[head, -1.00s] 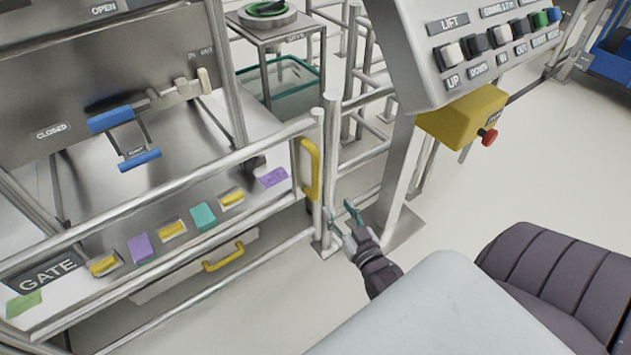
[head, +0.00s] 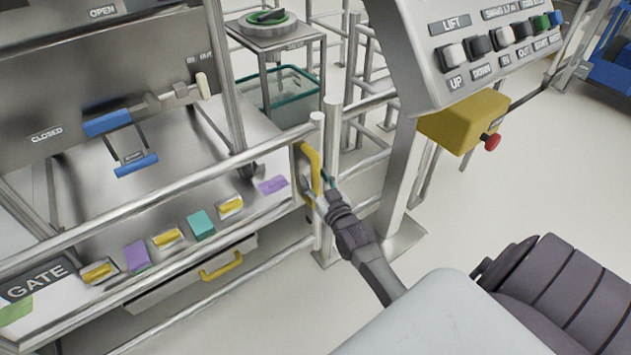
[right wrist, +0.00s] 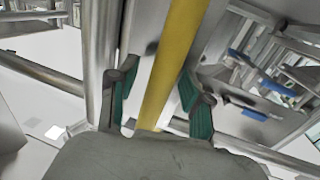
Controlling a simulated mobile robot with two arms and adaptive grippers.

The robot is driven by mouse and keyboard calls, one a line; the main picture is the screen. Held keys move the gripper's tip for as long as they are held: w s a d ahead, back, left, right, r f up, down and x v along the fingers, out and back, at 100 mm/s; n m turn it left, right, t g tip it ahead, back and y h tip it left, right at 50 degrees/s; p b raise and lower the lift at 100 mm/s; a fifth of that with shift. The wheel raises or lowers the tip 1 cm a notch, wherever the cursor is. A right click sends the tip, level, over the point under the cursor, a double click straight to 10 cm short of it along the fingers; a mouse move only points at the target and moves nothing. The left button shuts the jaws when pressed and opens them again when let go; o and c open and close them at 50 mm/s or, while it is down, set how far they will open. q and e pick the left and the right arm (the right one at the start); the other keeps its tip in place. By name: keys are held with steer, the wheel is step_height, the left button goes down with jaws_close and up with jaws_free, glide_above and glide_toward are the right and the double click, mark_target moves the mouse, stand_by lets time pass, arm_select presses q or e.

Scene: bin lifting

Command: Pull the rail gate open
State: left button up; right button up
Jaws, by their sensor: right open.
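The rail gate (head: 160,203) is a grey metal rail frame with a GATE sign (head: 38,278) at its left end. Its yellow vertical handle (head: 314,168) is at the right end, beside an upright post (head: 332,150). The gate stands in line with that post. My right gripper (head: 317,184) is at the handle's lower part. In the right wrist view the yellow handle (right wrist: 172,65) runs between the two open green-padded fingers (right wrist: 155,95), with gaps visible on both sides. My left gripper is not in view.
A lift control panel (head: 490,45) with a yellow box and red button (head: 491,142) stands on a column right of the gate. Pale floor (head: 500,200) is clear at right.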

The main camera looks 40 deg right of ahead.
jaws_close()
steer(key=shift+s, duration=0.1)
stand_by(0.3)
